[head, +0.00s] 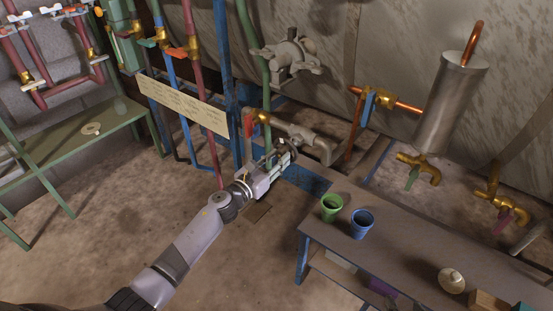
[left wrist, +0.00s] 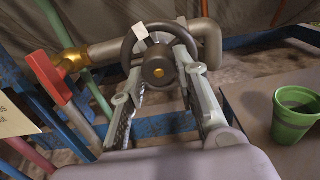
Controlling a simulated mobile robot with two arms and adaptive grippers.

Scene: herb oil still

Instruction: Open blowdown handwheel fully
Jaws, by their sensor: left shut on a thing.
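A dark round handwheel (left wrist: 127,50) with a white mark on its rim and a brass-coloured hub centre sits on a grey pipe (left wrist: 104,53) in the left wrist view. My left gripper (left wrist: 162,70) is shut on the handwheel, with one finger on either side of the hub. In the head view my left gripper (head: 282,158) reaches the same spot at the pipe's end, and hides most of the wheel. My right gripper is not in view.
A red lever (left wrist: 48,76) on a brass valve stands left of the wheel. A low table (head: 400,238) at the right carries a green cup (head: 331,207) and a blue cup (head: 362,223). A paper sign (head: 183,105) hangs left of the arm. Floor at the lower left is clear.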

